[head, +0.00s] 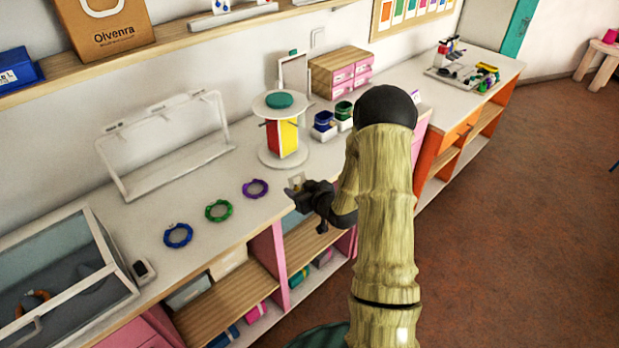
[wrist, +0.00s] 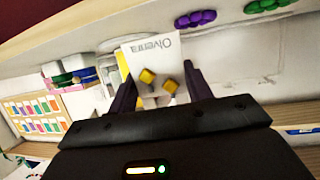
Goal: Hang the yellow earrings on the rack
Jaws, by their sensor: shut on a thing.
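My gripper (head: 306,192) is above the front edge of the white counter, shut on a small white card. In the wrist view the card, printed "Olvenra", carries two yellow block-shaped earrings (wrist: 147,77) and sits between the dark fingers (wrist: 158,86). In the head view the card (head: 296,180) is small and its earrings are hard to make out. A white open frame (head: 165,140), which looks like the rack, stands against the wall, left of my gripper and apart from it. I cannot tell its hooks clearly.
A round white stand (head: 283,160) with yellow and red panels is just behind my gripper. Purple (head: 255,189), green (head: 219,211) and blue (head: 178,236) bead rings lie on the counter. A glass-topped case (head: 75,280) is at the left. A shelf (head: 150,48) runs above the frame.

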